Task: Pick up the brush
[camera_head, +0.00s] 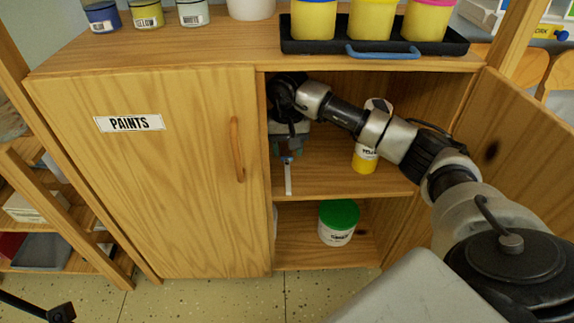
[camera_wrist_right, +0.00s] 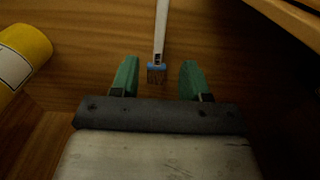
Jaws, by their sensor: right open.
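The brush (camera_head: 288,180) lies on the middle shelf of the wooden cupboard, its pale handle pointing toward the shelf's front edge. In the right wrist view the brush (camera_wrist_right: 160,35) shows a white handle, a blue band and dark bristles. My right gripper (camera_head: 287,149) reaches into the cupboard from the right, at the bristle end of the brush. In the wrist view my right gripper (camera_wrist_right: 157,72) is open, with the bristle end between its two green fingertips, a gap on each side. My left gripper is not seen.
A yellow bottle (camera_head: 364,160) stands on the same shelf to the right, partly behind my arm. A green-lidded tub (camera_head: 339,222) is on the lower shelf. The left door (camera_head: 150,190), labelled PAINTS, is shut; the right door (camera_head: 530,125) stands open. Pots and a black tray (camera_head: 440,46) are on top.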

